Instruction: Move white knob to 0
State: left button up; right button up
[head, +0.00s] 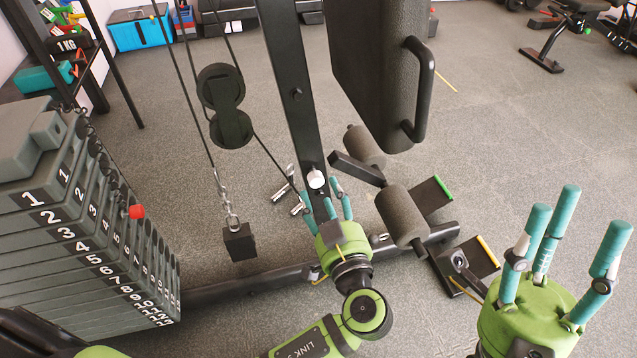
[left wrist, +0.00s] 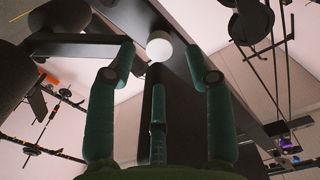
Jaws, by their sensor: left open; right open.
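The white knob (head: 316,179) sits on the dark upright post (head: 293,90) of the weight machine, just above my left gripper's fingertips in the head view. My left gripper (head: 327,199) is open, with its teal fingers pointing at the knob. In the left wrist view the knob (left wrist: 158,47) shows round and white against the post, near the tip of the left finger and between the outer fingers (left wrist: 165,65). I cannot tell whether a finger touches it. My right gripper (head: 573,222) is open and empty at the lower right. No 0 mark is readable near the knob.
A numbered weight stack (head: 85,235) with a red knob (head: 136,211) stands at the left. Foam rollers (head: 401,215) and a black padded seat (head: 370,60) are right of the post. A pulley (head: 221,90) and cables hang to its left. Open floor lies at the right.

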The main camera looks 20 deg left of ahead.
pick_arm(q)
jog(key=v, duration=0.7)
jog(key=shift+s+d, duration=0.1)
